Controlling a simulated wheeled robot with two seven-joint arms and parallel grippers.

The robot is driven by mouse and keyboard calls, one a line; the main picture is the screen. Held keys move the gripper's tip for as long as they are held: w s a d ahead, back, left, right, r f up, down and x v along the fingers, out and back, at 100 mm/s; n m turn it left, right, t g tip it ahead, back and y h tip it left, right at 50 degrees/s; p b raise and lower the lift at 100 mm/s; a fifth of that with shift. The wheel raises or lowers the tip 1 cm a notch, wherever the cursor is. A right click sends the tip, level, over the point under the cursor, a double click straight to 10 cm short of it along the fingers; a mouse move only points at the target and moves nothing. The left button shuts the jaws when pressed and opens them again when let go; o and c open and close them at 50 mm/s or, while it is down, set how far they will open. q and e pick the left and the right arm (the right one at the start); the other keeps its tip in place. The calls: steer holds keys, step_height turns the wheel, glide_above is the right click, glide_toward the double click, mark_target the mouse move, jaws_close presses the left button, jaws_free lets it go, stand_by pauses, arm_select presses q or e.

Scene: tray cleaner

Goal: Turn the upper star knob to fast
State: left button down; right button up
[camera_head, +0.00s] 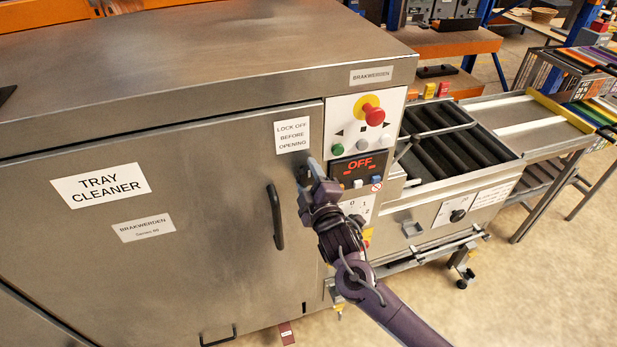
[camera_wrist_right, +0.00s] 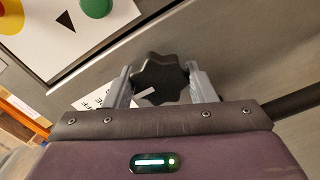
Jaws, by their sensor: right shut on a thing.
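The black star knob (camera_wrist_right: 160,78) sits between the two grey fingers of my right gripper (camera_wrist_right: 161,86) in the right wrist view. A small white mark shows on or by its lower edge. My right gripper is shut on the knob. In the head view my right gripper (camera_head: 312,173) is at the right side of the cleaner's front, below the lock-off label (camera_head: 292,135), and it mostly hides the knob. I cannot read a speed setting or the word fast. My left gripper is not in view.
The panel beside it has a red emergency button (camera_head: 374,116), a green button (camera_head: 337,149) and a display (camera_head: 352,168) reading OFF. A black door handle (camera_head: 276,217) stands out just left of my right arm. A roller conveyor (camera_head: 455,137) lies to the right.

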stand_by(0.3)
steer(key=o, duration=1)
steer(key=shift+c, duration=0.2)
steer(key=shift+s+d+f, duration=0.1)
steer(key=shift+s+f, duration=0.05)
steer(key=shift+s, duration=0.15)
steer(key=b+v, duration=0.2)
steer(key=v, duration=0.5)
steer(key=shift+b, duration=0.4)
